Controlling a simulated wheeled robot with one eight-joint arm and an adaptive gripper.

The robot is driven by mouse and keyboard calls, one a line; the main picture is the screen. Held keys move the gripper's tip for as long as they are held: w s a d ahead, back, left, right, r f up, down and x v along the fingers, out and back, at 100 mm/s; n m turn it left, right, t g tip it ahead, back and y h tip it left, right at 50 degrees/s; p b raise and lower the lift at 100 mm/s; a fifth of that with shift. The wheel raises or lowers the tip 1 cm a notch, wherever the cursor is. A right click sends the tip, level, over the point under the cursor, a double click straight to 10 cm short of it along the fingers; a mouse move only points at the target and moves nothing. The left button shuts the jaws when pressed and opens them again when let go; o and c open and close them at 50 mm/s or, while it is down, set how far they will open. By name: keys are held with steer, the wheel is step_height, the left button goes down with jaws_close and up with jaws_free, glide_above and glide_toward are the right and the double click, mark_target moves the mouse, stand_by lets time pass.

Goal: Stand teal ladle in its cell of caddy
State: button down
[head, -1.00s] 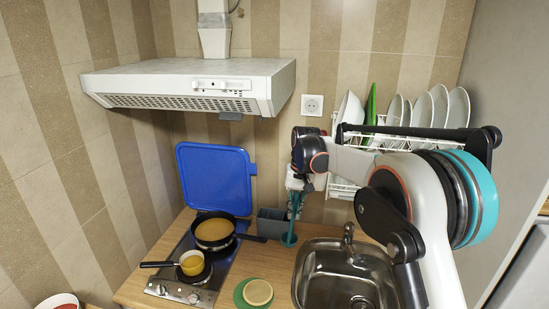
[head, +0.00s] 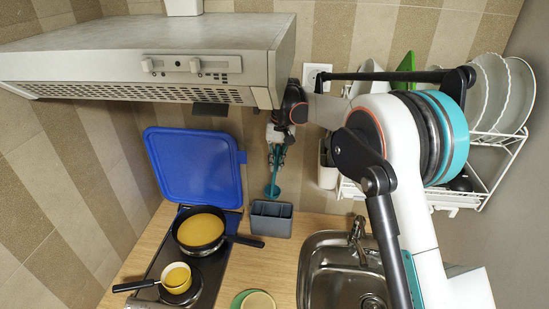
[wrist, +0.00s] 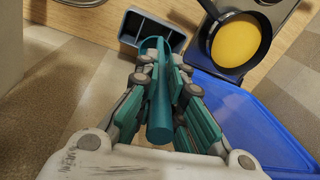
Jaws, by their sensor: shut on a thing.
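The teal ladle (head: 272,187) hangs upright with its bowl down. My gripper (head: 277,152) is shut on its handle, below the right end of the hood. The handle also shows between the fingers in the wrist view (wrist: 160,112). The grey caddy (head: 270,219) stands on the counter against the back wall; the ladle's bowl shows above it in the head view, apart from it. The caddy's divided cells show beyond the fingers in the wrist view (wrist: 150,26). The ladle's bowl is partly hidden there, and I cannot tell which cell it is over.
A range hood (head: 160,60) overhangs at upper left. A pan (head: 200,231) on the hob has its handle reaching towards the caddy. A blue lid (head: 195,165) leans behind it. A sink (head: 335,270) lies right, below a dish rack (head: 485,160).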

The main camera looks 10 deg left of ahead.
mark_target(276, 195)
steer(key=shift+s+f, duration=0.15)
steer(key=shift+f, duration=0.35)
steer(key=shift+f+b, duration=2.15)
steer(key=shift+f, duration=3.05)
steer(key=shift+f+b, duration=1.45)
steer(key=shift+f, duration=0.6)
steer(key=c, duration=1.6)
jaws_free()
steer(key=shift+c, duration=0.2)
step_height(276, 195, up, 12)
steer(key=d, duration=0.1)
steer(key=shift+w+d, duration=0.15)
steer(key=shift+w, duration=0.05)
